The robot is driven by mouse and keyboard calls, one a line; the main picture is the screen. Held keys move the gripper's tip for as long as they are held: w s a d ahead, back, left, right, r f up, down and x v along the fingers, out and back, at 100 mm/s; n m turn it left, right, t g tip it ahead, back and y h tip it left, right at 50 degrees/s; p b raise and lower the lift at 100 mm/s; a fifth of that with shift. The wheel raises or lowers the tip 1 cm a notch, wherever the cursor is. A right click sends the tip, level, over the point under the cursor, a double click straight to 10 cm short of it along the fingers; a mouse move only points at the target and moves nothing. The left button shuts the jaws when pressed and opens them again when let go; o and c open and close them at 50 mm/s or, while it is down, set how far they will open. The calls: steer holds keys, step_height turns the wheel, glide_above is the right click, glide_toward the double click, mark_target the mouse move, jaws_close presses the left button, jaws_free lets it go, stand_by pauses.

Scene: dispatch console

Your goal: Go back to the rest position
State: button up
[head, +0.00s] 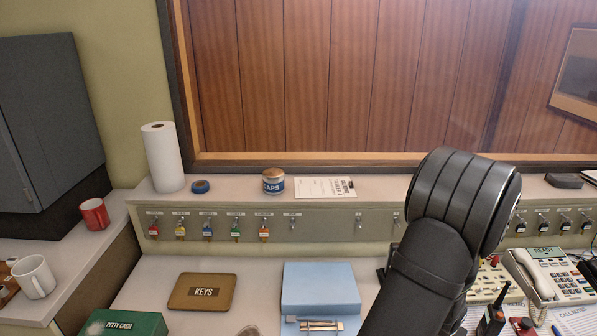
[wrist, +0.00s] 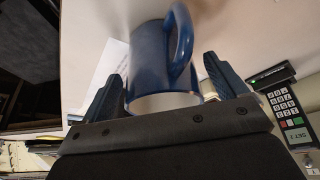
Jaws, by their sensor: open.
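In the wrist view my gripper (wrist: 164,68) is open, with one dark blue finger on each side of a blue mug (wrist: 148,55). The mug has a pale rim turned towards the camera and a handle (wrist: 182,42) on its upper right side. It lies between the fingers in the picture; I cannot tell whether either finger touches it. In the head view my dark arm rises at the right and bends over, and the gripper and blue mug do not show there.
A card terminal (wrist: 290,118) is at the right of the wrist view. The head view shows a phone (head: 552,275), a radio (head: 492,318), a blue binder (head: 320,287), a KEYS tray (head: 203,291) and a green cash box (head: 125,324). Keys hang along the ledge.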

step_height(320, 180, up, 2)
steer(key=shift+r, duration=0.1)
steer(key=shift+s+d+r, duration=0.1)
steer(key=shift+s+r, duration=0.15)
steer(key=shift+s, duration=0.05)
steer(key=shift+o, duration=1.1)
